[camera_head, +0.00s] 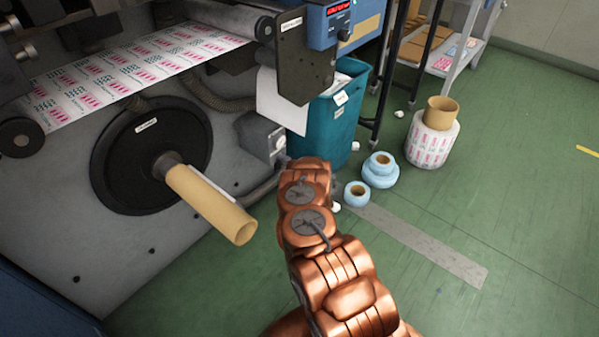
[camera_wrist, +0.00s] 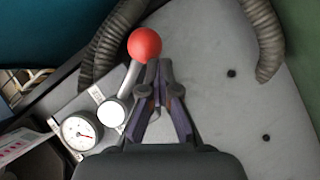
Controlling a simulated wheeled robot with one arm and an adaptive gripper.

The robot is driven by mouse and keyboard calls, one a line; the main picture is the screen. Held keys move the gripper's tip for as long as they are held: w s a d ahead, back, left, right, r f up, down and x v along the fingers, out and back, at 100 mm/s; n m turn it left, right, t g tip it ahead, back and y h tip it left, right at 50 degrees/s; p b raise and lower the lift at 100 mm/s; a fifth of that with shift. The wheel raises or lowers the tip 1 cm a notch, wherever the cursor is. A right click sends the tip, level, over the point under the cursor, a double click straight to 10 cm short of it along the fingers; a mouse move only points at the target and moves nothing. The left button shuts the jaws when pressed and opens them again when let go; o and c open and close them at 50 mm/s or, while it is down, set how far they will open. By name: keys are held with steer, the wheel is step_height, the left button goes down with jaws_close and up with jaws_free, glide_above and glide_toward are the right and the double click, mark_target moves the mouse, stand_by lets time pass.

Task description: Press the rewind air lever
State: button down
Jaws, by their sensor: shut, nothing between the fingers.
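In the wrist view, the air lever (camera_wrist: 145,44) has a red ball knob on a metal stem that rises from a round pale pivot. My gripper (camera_wrist: 159,68) is shut and empty. Its fingertips appear just below and to the right of the red knob, overlapping the stem side in the picture. I cannot tell whether they touch the lever. In the head view, my copper arm covers the gripper and the lever, beside a small grey box (camera_head: 262,136) on the machine's side.
A pressure gauge (camera_wrist: 80,132) sits left of the lever. Ribbed hoses (camera_wrist: 262,40) hang nearby. A cardboard core (camera_head: 210,203) sticks out from the black rewind disc (camera_head: 128,165). A teal bin (camera_head: 335,125) and blue rolls (camera_head: 380,170) stand near my arm.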

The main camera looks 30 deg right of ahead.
stand_by(0.5)
steer(key=shift+r, duration=0.1)
steer(key=s+a+r+p, duration=0.1)
steer(key=s+a+p, duration=0.4)
steer(key=s, duration=0.6)
steer(key=shift+a+r, duration=0.35)
steer(key=shift+a, duration=0.35)
steer(key=shift+s, duration=0.1)
